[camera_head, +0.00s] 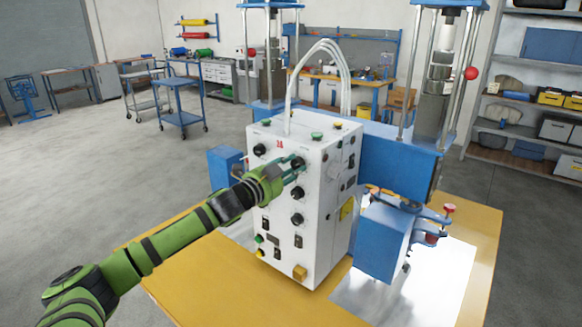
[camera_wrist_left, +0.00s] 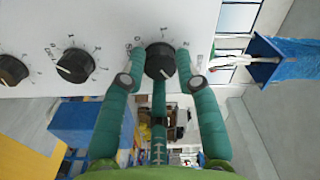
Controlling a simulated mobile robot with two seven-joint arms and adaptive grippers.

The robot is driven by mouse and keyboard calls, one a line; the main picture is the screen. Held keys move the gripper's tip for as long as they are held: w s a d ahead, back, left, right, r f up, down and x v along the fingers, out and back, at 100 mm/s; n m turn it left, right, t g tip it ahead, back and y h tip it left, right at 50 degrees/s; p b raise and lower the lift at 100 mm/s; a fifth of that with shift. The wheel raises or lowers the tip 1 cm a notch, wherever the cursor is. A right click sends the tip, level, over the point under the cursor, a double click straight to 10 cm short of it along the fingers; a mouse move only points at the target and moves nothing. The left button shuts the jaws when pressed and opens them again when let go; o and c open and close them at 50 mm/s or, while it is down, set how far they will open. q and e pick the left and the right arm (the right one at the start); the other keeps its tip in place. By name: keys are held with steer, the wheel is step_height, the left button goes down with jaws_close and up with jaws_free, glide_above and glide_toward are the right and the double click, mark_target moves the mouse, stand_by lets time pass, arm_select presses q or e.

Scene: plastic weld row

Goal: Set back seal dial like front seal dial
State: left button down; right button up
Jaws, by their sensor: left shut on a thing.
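A white control box (camera_head: 285,225) stands on a yellow-topped table. Its front panel has several black dials, including a middle dial (camera_head: 298,193), a lower dial (camera_head: 297,219) and an upper left dial (camera_head: 259,150). My left gripper (camera_head: 297,165) is shut on the top dial of the column, with its green fingers on either side of it. In the left wrist view this gripped dial (camera_wrist_left: 160,60) sits between the fingertips (camera_wrist_left: 158,75). Two neighbouring dials (camera_wrist_left: 75,65) with white pointer marks show to its left. I cannot read which dial is front or back seal. My right gripper is out of view.
The yellow table (camera_head: 190,255) carries the box and a blue machine (camera_head: 385,240) close on its right. Hoses (camera_head: 318,60) rise from the box top. A blue cart (camera_head: 180,105) stands far off on open grey floor.

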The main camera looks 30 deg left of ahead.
arm_select(q)
steer(key=m, duration=0.5)
steer(key=shift+a+p, duration=0.1)
steer(key=shift+p, duration=0.3)
steer(key=shift+m, duration=0.3)
steer(key=c, duration=0.9)
jaws_free()
steer(key=shift+s, duration=0.1)
steer(key=shift+s+a, duration=0.15)
steer(key=shift+s, duration=1.8)
steer(key=shift+s+a, duration=0.2)
steer(key=shift+s, duration=1.75)
steer(key=shift+s+a, duration=0.15)
steer(key=shift+s, duration=1.8)
